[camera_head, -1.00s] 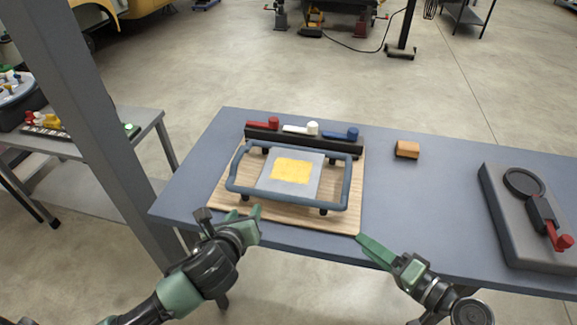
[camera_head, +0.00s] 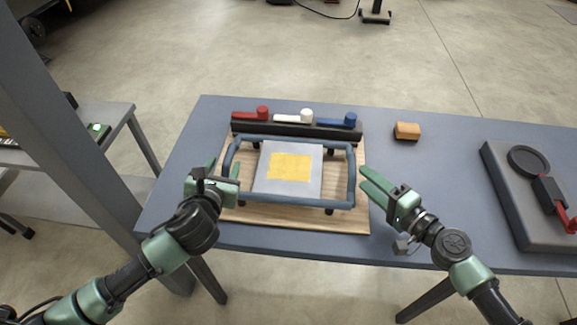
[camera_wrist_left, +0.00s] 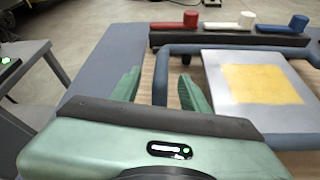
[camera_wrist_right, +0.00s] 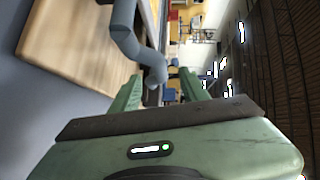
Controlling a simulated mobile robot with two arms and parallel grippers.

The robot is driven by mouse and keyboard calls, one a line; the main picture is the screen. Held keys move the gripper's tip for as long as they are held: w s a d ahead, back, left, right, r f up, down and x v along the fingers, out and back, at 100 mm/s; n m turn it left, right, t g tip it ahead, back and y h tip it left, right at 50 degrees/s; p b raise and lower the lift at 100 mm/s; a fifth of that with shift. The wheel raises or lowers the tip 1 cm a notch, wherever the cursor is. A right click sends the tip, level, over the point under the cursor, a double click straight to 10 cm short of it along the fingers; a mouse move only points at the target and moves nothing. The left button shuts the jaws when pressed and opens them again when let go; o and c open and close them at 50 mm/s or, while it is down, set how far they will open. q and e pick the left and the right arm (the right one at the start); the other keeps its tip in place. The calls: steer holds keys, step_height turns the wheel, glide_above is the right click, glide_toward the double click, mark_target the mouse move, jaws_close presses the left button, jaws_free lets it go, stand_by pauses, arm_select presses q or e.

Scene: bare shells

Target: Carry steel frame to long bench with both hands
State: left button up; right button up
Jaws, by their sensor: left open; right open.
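The steel frame (camera_head: 290,204) is a blue-grey tubular frame around a pale plate with a yellow patch (camera_head: 290,166). It stands on short dark feet on a wooden board (camera_head: 300,218) on the blue-grey bench. My left gripper (camera_head: 226,170) is open at the frame's left side bar. In the left wrist view its fingers (camera_wrist_left: 160,88) stand on either side of that bar's line, apart from each other. My right gripper (camera_head: 368,180) is open beside the frame's right side bar. In the right wrist view the tube (camera_wrist_right: 128,40) shows just beyond the open fingers.
A dark rack (camera_head: 295,131) with red, white and blue handles stands behind the frame. An orange-brown block (camera_head: 407,131) and a grey device with a red handle (camera_head: 530,195) lie to the right. A grey post (camera_head: 60,130) and side table (camera_head: 115,125) are at left.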

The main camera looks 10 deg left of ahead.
mark_target(228, 157)
arm_select(q)
steer(key=x, duration=0.5)
steer(key=shift+d, duration=0.2)
arm_select(e)
steer(key=x, duration=0.5)
steer(key=shift+d, duration=0.1)
arm_select(q)
steer(key=shift+w+a+f, duration=0.15)
steer(key=shift+w+f, duration=0.1)
steer(key=shift+w, duration=0.4)
arm_select(e)
steer(key=shift+w+a, duration=0.5)
steer(key=shift+w, duration=0.05)
arm_select(q)
steer(key=shift+c, duration=0.9)
arm_select(e)
steer(key=shift+s, duration=0.1)
steer(key=shift+c, duration=0.9)
arm_select(q)
jaws_close()
arm_select(e)
jaws_close()
steer(key=shift+f, duration=0.1)
arm_select(q)
steer(key=shift+r, duration=0.3)
arm_select(e)
steer(key=shift+r, duration=0.3)
